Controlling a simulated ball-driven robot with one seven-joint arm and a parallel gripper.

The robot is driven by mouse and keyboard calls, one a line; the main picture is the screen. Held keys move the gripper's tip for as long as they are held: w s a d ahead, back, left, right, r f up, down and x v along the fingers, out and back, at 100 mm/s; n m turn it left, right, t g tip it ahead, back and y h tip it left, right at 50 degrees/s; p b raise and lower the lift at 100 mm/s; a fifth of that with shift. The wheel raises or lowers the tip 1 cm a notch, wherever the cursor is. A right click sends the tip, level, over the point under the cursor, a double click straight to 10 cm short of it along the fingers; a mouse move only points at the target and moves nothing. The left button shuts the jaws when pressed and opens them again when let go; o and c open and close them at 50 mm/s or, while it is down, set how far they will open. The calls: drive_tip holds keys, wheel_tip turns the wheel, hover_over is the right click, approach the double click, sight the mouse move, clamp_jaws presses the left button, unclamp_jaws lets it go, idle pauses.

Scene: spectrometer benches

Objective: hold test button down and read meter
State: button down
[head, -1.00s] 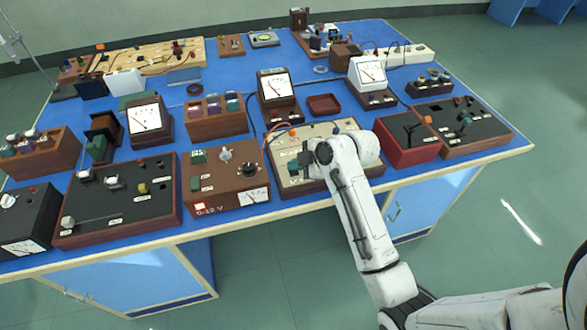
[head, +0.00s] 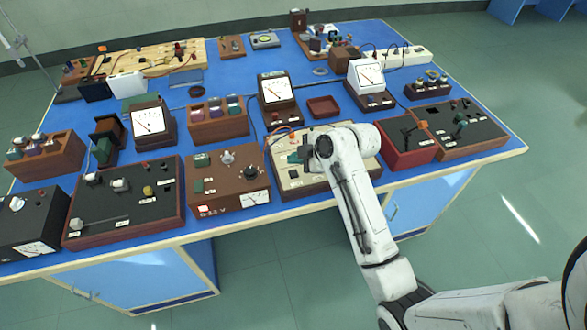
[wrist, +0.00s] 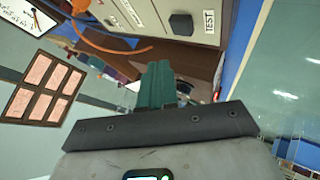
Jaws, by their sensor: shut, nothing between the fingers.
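The beige test box (head: 285,187) stands at the front of the blue bench, partly hidden by my arm. In the wrist view, its panel (wrist: 150,12) shows the black test button (wrist: 181,24) beside a "TEST" label (wrist: 209,21). My gripper (wrist: 158,68) is shut and empty, with its green fingers together. The fingertips are apart from the button, below and left of it in the wrist view. In the head view, my gripper (head: 299,155) is over the box. A brown meter (head: 276,88) stands behind the box; its reading is too small to tell.
A brown power box (head: 228,183) sits close left of the test box, and a red box (head: 407,155) lies right. An orange wire (wrist: 100,43) runs near my fingers. A small red tray (head: 323,106) and a white meter (head: 367,74) stand behind.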

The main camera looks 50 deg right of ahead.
drive_tip(key=shift+r+p, duration=0.8)
drive_tip(key=shift+r, duration=0.5)
drive_tip(key=s+a+f+m+g+b, duration=0.1)
drive_tip(key=s+a+f+m+g, duration=0.25)
drive_tip(key=s+a, duration=0.4)
drive_tip(key=s+a+f+m+g, duration=0.2)
drive_tip(key=s+a+f+m, duration=0.25)
drive_tip(key=s+a, duration=0.3)
drive_tip(key=s+m+g+h, duration=0.1)
drive_tip(key=s+m+g, duration=0.1)
drive_tip(key=s, duration=0.8)
drive_tip(key=shift+s+f+m+g+b, duration=0.25)
drive_tip(key=shift+f+m+g+b, duration=0.15)
drive_tip(key=shift+m, duration=0.3)
